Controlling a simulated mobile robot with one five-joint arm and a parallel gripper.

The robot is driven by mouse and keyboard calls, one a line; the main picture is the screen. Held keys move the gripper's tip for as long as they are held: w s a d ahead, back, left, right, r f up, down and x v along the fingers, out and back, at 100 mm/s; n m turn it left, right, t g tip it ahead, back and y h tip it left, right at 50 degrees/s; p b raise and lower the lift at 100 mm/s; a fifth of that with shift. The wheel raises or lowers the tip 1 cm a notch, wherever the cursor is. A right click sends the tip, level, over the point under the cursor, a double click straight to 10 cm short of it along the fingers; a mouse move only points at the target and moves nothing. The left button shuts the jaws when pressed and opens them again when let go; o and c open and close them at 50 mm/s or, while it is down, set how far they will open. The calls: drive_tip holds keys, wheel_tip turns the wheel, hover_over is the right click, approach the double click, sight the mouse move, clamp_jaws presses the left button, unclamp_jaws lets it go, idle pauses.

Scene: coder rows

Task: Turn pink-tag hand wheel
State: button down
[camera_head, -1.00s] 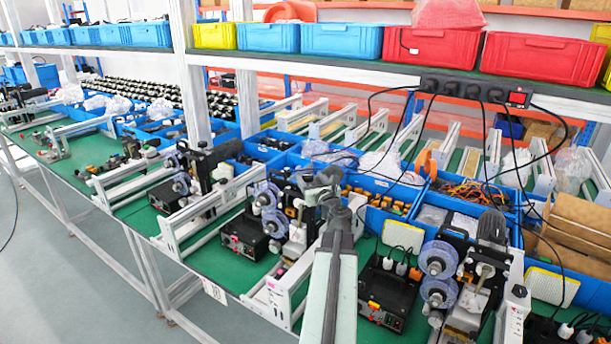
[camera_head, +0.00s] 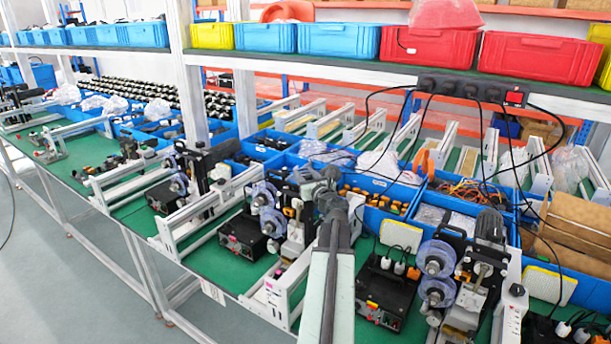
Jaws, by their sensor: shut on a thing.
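My arm reaches up from the bottom middle, and my gripper (camera_head: 320,182) is at its far end, beside the upper part of the centre machine (camera_head: 296,222). It is shut on a small dark part there, which I take for the hand wheel; the jaws and wrist hide most of it. I cannot make out a pink tag on that part. A small pink patch (camera_head: 279,272) shows lower down, near the white frame; I cannot tell if it is a tag. Two translucent blue discs (camera_head: 267,208) sit on the machine's left side.
A similar machine with blue discs (camera_head: 437,272) stands close on the right, beside a black control box (camera_head: 385,290). Another control box (camera_head: 242,237) is at left. Blue bins (camera_head: 380,190) line the bench behind. Black cables hang from the shelf's power strip (camera_head: 462,88).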

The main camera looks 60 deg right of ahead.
drive_tip(key=n+t+y, duration=0.1)
drive_tip(key=n+y, duration=0.1)
drive_tip(key=y, duration=0.1)
drive_tip(key=n+t+y, duration=0.2)
drive_tip(key=y, duration=0.1)
drive_tip(key=shift+d+n+y, duration=0.2)
drive_tip(key=shift+n+y, duration=0.1)
drive_tip(key=n+y, duration=0.3)
drive_tip(key=y, duration=0.1)
drive_tip(key=shift+a+y, duration=0.1)
drive_tip(key=shift+y, duration=0.2)
drive_tip(key=shift+a+n+y, duration=0.15)
drive_tip(key=shift+n+y, duration=0.55)
drive_tip(key=shift+y, duration=0.4)
drive_tip(key=shift+a+y, duration=0.1)
drive_tip(key=shift+y, duration=0.2)
drive_tip(key=c, duration=0.9)
unclamp_jaws()
drive_tip(key=shift+o, duration=0.2)
drive_tip(key=s+d, duration=0.1)
drive_tip(key=s, duration=0.6)
drive_tip(key=shift+s+d, duration=0.25)
drive_tip(key=shift+s, duration=0.15)
